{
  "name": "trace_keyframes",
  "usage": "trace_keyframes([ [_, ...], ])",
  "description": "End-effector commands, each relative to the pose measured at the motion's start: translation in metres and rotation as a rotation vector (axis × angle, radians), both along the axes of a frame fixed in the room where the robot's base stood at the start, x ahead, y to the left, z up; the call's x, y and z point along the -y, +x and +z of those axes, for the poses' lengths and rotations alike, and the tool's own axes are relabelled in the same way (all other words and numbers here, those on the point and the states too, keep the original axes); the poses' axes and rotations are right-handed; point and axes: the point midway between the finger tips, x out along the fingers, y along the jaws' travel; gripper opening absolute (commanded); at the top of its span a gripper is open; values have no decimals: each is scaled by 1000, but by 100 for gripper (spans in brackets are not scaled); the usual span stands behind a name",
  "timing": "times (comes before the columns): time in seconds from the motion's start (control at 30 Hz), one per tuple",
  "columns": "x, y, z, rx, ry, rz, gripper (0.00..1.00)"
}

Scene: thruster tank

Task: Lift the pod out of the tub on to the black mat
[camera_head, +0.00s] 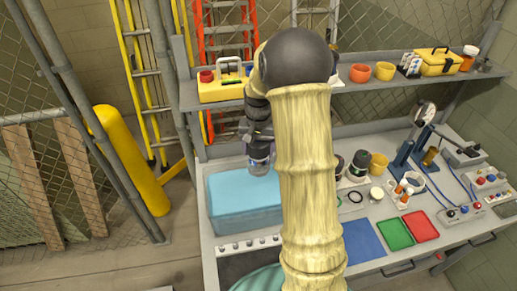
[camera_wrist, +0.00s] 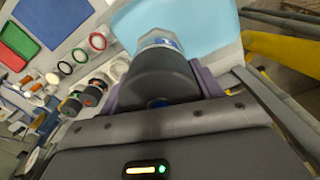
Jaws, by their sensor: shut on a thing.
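The pod has a dark cylinder body and a clear lower end with a blue label. In the wrist view the pod (camera_wrist: 158,75) sits between the purple fingers of my gripper (camera_wrist: 160,92), which is shut on it. In the head view the pod's clear end (camera_head: 259,165) hangs upright at the back right part of the light blue tub (camera_head: 225,215); its exact height is hard to tell. The tub also shows beyond the pod in the wrist view (camera_wrist: 205,22). My arm covers the tub's right side.
Blue (camera_head: 363,243), green (camera_head: 394,233) and red (camera_head: 421,226) mats lie on the bench to the right. Dark jars (camera_head: 358,166), rings and a press (camera_head: 415,130) stand behind them. A shelf (camera_head: 400,82) with cups and boxes runs above.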

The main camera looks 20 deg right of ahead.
Motion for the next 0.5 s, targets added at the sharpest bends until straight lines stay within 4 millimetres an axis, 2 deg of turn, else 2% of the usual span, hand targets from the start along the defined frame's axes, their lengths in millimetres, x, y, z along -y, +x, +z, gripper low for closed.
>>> trace_keyframes([
  [0.5,0,0,27,2,0,0,16],
])
